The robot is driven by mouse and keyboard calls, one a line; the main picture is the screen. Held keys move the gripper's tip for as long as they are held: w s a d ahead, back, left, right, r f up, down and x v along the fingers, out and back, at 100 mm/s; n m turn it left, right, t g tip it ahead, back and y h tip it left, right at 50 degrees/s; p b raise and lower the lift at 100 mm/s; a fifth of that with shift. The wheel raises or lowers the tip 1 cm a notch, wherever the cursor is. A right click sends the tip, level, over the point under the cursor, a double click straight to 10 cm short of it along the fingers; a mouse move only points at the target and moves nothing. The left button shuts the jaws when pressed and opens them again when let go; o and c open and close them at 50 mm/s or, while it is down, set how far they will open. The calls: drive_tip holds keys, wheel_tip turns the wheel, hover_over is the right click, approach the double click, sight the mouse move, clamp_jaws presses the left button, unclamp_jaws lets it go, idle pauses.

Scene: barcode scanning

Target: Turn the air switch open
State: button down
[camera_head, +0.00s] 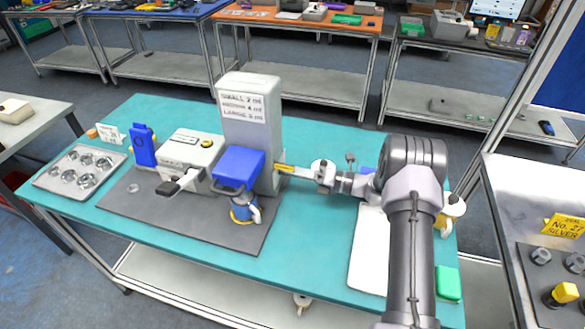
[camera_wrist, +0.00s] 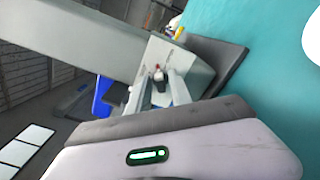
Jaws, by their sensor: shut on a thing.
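The grey upright machine (camera_head: 250,125) stands on the teal table, with a printed size label on its front. A small part with a yellow label (camera_head: 285,168) shows at its right side, where my gripper (camera_head: 308,173) reaches in from the right. In the wrist view, my gripper (camera_wrist: 160,92) has its two fingers against the machine's pale side face (camera_wrist: 158,52). Between the fingertips is a small dark and reddish knob, which I take to be the air switch (camera_wrist: 158,74). The fingers are shut on it. Its exact turn angle is too small to tell.
A blue-topped unit (camera_head: 238,165) and a grey box device (camera_head: 190,155) stand on the dark mat (camera_head: 130,200). A metal tray (camera_head: 60,185) with round parts lies at the left. A white board (camera_head: 368,250) and green block (camera_head: 448,283) lie near my arm.

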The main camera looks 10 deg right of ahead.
drive_tip(key=shift+f+m+p, duration=0.15)
drive_tip(key=shift+m+p, duration=0.7)
drive_tip(key=shift+m, duration=2.65)
drive_tip(key=c, duration=1.5)
unclamp_jaws()
drive_tip(key=p+v, duration=0.1)
drive_tip(key=v, duration=0.6)
drive_tip(key=shift+s+d, duration=0.15)
drive_tip(key=shift+d, duration=0.1)
